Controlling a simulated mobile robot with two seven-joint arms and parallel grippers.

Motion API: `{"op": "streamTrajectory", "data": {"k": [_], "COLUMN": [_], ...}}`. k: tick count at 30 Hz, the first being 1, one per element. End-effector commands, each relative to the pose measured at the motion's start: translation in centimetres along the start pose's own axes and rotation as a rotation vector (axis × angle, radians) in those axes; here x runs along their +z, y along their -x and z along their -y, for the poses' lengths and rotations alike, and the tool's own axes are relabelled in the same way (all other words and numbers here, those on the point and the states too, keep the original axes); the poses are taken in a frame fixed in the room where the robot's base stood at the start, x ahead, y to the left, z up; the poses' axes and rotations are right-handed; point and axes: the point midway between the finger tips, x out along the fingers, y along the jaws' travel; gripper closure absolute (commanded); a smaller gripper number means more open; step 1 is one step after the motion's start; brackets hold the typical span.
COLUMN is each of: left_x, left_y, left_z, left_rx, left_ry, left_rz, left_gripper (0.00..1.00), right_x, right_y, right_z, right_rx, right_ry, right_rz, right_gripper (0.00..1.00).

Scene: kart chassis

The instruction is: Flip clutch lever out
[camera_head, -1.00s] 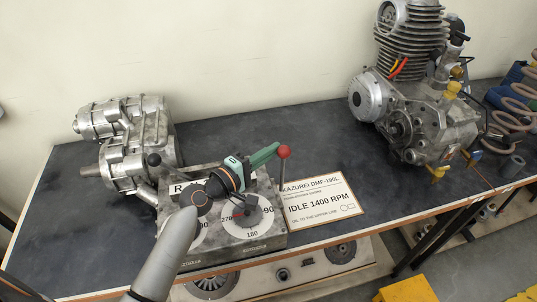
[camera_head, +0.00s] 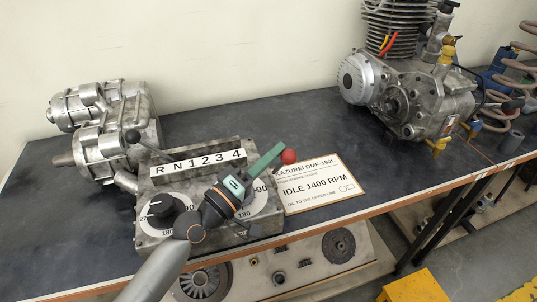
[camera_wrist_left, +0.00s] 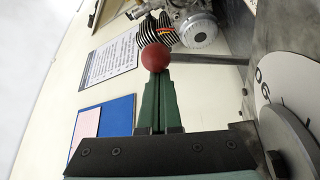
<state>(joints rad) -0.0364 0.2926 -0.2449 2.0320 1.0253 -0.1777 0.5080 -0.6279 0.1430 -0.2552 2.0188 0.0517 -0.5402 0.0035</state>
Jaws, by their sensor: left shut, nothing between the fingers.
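A metal control box (camera_head: 158,236) with a strip reading R N 1 2 3 4 and two dials stands near the bench's front edge. A lever with a red ball (camera_head: 289,157) is at its right side; its rod is mostly hidden in the head view. The left wrist view shows the red ball (camera_wrist_left: 155,57) and a grey rod (camera_wrist_left: 195,59) running right from it. My left gripper (camera_head: 277,151) reaches over the box with its green fingers shut and empty. Their tips are at the ball; I cannot tell if they touch it. My right gripper is not in view.
A black-knobbed lever (camera_head: 133,136) stands on the box's left. A gearbox casing (camera_head: 104,140) lies behind it at the left. A sign (camera_head: 320,184) lies right of the box. An engine (camera_head: 410,90) stands at the back right. The bench (camera_head: 240,122) between is clear.

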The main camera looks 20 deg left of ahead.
Motion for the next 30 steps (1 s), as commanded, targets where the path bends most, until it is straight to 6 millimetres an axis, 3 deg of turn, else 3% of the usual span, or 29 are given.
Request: {"op": "streamTrajectory", "data": {"k": [10, 30], "left_x": [1.6, 1.8], "left_y": [0.9, 1.0], "left_z": [0.2, 0.1], "left_rx": [0.008, 0.007], "left_ry": [-0.013, -0.012], "left_rz": [-0.001, 0.000], "left_gripper": [1.00, 1.00], "right_x": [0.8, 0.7], "right_y": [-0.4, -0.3], "right_z": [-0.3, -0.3], "right_rx": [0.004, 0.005], "right_ry": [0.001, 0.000], "right_rz": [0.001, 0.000], "right_gripper": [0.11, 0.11]}}
